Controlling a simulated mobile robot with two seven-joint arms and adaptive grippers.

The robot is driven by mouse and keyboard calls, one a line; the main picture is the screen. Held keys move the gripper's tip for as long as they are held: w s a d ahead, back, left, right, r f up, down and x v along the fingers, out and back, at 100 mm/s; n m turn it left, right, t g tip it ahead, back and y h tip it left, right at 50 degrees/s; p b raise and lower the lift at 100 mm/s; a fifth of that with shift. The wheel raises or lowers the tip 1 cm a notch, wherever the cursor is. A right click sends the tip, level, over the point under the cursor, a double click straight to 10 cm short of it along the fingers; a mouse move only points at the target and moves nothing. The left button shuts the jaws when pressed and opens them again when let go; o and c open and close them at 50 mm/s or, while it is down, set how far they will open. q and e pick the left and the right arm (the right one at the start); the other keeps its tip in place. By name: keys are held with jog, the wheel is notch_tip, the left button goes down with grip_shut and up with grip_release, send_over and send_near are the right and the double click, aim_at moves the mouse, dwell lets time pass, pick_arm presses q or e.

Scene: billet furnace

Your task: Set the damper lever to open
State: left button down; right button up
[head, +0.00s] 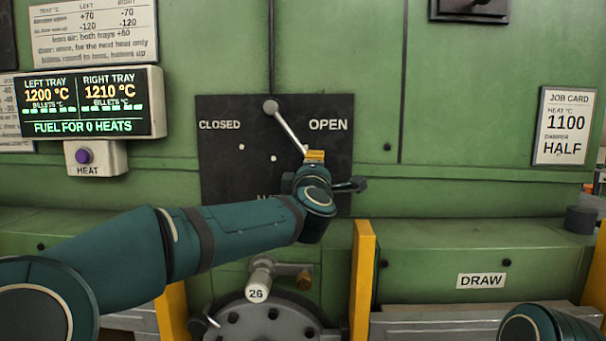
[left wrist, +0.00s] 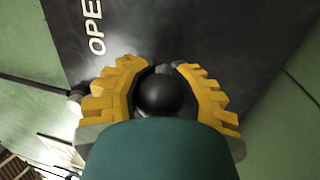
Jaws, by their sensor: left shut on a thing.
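The damper lever (head: 287,128) is a thin metal rod on a dark plate (head: 225,165). Its round pivot (head: 270,106) is at the top of the plate, and the rod slants down to the right. Its end lies below the word OPEN and is hidden by my left gripper (head: 314,156). In the left wrist view, the yellow fingers of my left gripper (left wrist: 164,80) are closed around the lever's black round knob (left wrist: 162,95). CLOSED is at the plate's left. A lower label is mostly hidden behind my arm. My right gripper is out of view.
A job card (head: 565,126) on the right reads 1100 and damper HALF. A display (head: 92,103) and a purple HEAT button (head: 85,156) are at the left. A round hatch with a handle marked 26 (head: 256,293) and a yellow post (head: 362,280) stand below the plate.

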pick_arm(q)
jog(key=shift+s+d+r+n, duration=0.15)
jog(key=shift+d+r+n, duration=0.2)
jog(key=shift+d, duration=0.3)
jog(key=c, duration=0.5)
grip_release()
jog(key=shift+d+r, duration=0.1)
jog(key=shift+c, duration=0.2)
jog(key=shift+a, duration=0.2)
jog(key=v, duration=1.2)
